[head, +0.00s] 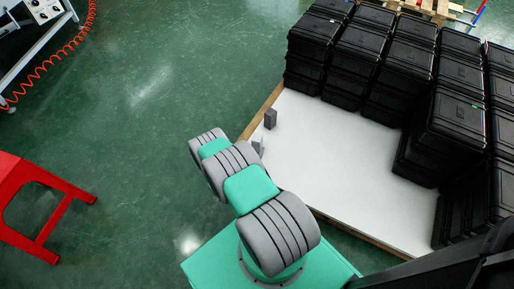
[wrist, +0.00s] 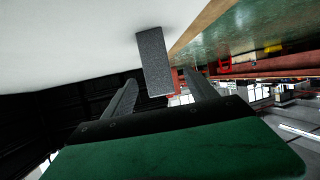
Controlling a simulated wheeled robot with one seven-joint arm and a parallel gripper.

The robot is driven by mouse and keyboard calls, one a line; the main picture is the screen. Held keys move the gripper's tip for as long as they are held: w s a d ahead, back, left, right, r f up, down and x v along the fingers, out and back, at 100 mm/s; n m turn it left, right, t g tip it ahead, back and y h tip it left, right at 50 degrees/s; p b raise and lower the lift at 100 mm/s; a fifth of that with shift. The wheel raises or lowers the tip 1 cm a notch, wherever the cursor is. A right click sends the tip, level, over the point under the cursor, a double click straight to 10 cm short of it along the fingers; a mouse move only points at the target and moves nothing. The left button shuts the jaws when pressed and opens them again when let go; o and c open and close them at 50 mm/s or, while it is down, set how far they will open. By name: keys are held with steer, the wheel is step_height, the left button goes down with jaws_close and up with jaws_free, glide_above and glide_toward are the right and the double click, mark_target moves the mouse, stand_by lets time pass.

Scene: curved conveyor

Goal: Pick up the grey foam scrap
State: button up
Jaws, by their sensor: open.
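The grey foam scrap (head: 270,119) is a small dark grey block on the white top of a wood-edged platform, close to its left edge. In the wrist view the scrap (wrist: 153,62) is a speckled upright block, with its lower end in line with the gap between my fingers. My gripper (wrist: 160,78) is open, and nothing is held. The scrap seems to lie just past the fingertips; I cannot tell the exact gap. In the head view my gripper is mostly hidden behind my arm, just below the scrap.
Stacks of black cases (head: 436,112) fill the platform's back and right. The white platform top (head: 345,160) is bare in the middle. A red stand (head: 38,205) is on the green floor at left, and a bench with an orange coiled hose (head: 62,52) is at top left.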

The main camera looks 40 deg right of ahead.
mark_target(256, 146)
steer(key=b+x, duration=0.2)
steer(key=x, duration=0.5)
steer(key=shift+s, duration=0.2)
steer(key=c, duration=1.4)
